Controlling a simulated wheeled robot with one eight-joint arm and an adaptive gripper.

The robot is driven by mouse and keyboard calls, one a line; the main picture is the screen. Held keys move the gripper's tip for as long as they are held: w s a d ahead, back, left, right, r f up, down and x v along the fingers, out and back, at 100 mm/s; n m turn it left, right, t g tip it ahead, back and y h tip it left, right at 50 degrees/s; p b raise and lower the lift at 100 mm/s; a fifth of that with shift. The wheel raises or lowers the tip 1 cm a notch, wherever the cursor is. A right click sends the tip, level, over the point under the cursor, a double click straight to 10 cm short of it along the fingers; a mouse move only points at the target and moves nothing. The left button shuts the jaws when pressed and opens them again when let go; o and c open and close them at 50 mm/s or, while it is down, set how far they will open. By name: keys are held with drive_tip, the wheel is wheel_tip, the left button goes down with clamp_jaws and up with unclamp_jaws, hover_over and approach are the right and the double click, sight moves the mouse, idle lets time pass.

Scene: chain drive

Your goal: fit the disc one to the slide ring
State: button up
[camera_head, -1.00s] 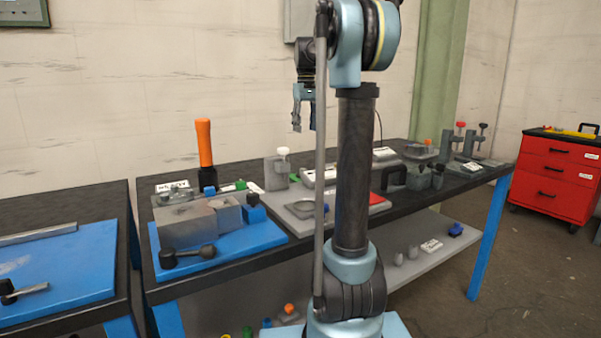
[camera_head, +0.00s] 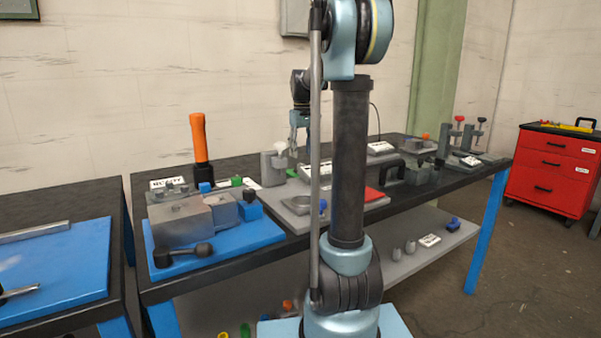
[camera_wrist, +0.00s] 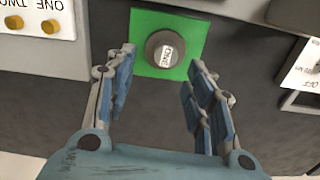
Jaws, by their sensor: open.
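In the head view my gripper (camera_head: 295,150) points down above the back of the workbench. A grey ring-shaped part (camera_head: 299,204) sits on a grey plate; I cannot tell whether it is the slide ring. The disc is not clearly visible in the head view.
A grey box with brass knobs (camera_wrist: 43,26) stands at upper left in the wrist view, and a labelled switch part at right (camera_wrist: 305,66). On the bench are an orange-handled tool (camera_head: 200,140), grey blocks (camera_head: 180,222) on a blue mat and a black handle (camera_head: 393,172).

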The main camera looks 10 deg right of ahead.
sight(301, 164)
drive_tip(key=shift+s+a+f, duration=0.1)
drive_tip(key=shift+s+f, duration=0.1)
drive_tip(key=shift+f, duration=1.15)
drive_tip(key=shift+s+a+f, duration=0.1)
drive_tip(key=shift+s+f, duration=0.05)
drive_tip(key=shift+f, duration=1.2)
clamp_jaws()
